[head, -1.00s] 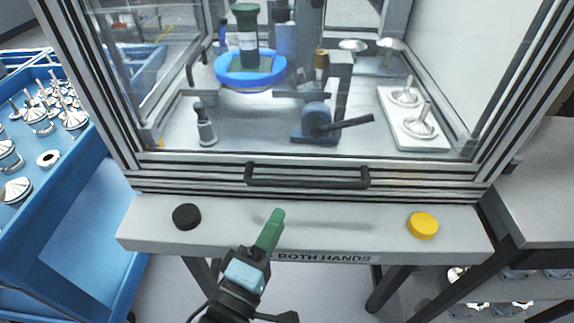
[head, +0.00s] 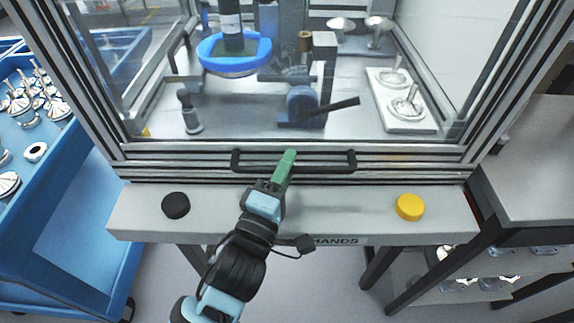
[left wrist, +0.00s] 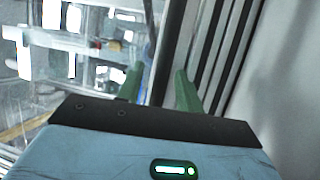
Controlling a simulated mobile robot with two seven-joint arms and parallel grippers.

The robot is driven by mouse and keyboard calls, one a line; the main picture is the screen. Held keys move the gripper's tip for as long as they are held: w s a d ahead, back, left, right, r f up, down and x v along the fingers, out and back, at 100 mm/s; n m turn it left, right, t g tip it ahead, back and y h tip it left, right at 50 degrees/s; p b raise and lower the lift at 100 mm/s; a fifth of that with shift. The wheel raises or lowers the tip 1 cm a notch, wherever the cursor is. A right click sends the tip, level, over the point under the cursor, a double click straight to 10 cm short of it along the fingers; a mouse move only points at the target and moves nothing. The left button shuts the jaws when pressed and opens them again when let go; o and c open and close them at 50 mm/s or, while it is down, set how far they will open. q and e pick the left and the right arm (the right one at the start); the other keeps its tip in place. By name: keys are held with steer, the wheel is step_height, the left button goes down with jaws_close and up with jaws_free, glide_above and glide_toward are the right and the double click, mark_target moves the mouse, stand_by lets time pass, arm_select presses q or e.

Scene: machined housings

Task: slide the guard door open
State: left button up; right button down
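The guard door (head: 400,149) is a clear panel in an aluminium frame on the front of the machine, and it looks shut. Its dark bar handle (head: 328,170) runs across the lower frame. My left gripper (head: 288,156) has green fingers that lie over the middle of the handle and hide part of it. In the left wrist view the two fingers (left wrist: 159,90) stand apart, with a dark strip seen between them. I cannot tell whether they touch the handle. My right gripper is not in view.
Below the door is a ledge with a black button (head: 175,205) at left and a yellow button (head: 410,207) at right. A blue cart (head: 75,220) with metal parts stands at left. A grey table (head: 535,165) stands at right. Behind the glass are a blue ring fixture and a clamp.

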arm_select(q)
steer(key=shift+w+d, duration=0.1)
steer(key=shift+w, duration=0.15)
jaws_close()
